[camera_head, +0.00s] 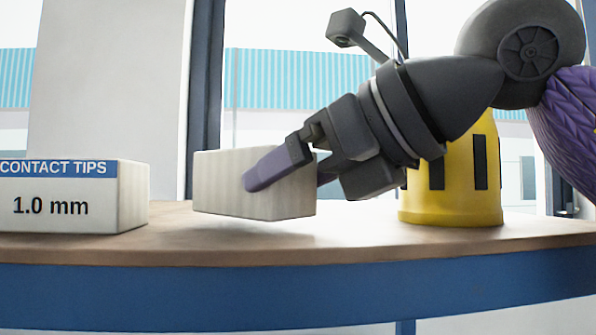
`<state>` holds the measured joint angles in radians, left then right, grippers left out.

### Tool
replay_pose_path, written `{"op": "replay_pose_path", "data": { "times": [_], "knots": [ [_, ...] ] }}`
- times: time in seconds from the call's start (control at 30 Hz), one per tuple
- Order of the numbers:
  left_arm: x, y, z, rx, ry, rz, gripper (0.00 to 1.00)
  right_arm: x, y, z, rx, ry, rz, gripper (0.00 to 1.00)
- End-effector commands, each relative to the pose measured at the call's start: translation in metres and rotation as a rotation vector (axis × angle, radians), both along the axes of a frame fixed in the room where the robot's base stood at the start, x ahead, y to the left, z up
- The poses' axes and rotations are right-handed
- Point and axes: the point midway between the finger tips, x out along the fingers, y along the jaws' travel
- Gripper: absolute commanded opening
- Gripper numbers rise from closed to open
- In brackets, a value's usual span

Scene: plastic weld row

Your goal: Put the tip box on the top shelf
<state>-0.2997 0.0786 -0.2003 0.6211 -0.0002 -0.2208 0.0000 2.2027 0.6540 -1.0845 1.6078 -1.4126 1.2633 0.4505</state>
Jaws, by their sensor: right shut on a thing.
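A plain pale box (222,187) is held between the fingers of my right gripper (285,175), just above the wooden shelf top (180,228). A shadow lies under it, and it looks slightly tilted. No label shows on the sides of it that face me. Another white box (75,206) with a blue band reading "CONTACT TIPS" and "1.0 mm" stands on the same surface at the left, cut off by the picture edge. A gap separates the two boxes. My left gripper is not in view.
A yellow cylinder-like object (480,200) with dark slots stands on the surface behind my right arm. The surface has a blue front edge (250,290). Bare surface lies between the two boxes and along the front.

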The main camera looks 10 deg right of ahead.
Motion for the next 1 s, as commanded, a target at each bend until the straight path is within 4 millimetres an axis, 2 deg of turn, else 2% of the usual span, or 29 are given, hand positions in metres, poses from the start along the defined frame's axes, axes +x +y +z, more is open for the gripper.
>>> {"op": "replay_pose_path", "data": {
  "times": [0.5,0.53,0.57,0.6,0.83,1.0],
  "knots": [
    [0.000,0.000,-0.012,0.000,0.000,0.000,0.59,0.000,0.000,-0.011,0.001,-0.001,0.000,0.00],
    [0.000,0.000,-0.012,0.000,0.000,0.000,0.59,0.000,0.000,-0.011,0.001,-0.001,0.000,0.93],
    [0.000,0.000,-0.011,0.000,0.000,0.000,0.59,0.000,0.000,-0.011,0.001,-0.001,0.000,0.99],
    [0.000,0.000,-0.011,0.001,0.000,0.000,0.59,0.000,0.000,-0.011,0.001,-0.001,0.000,1.00],
    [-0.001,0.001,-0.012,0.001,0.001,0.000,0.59,-0.002,-0.002,-0.010,0.001,-0.001,0.000,1.00],
    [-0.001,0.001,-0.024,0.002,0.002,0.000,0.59,-0.027,-0.027,0.003,0.004,-0.003,-0.001,1.00]
  ]
}}
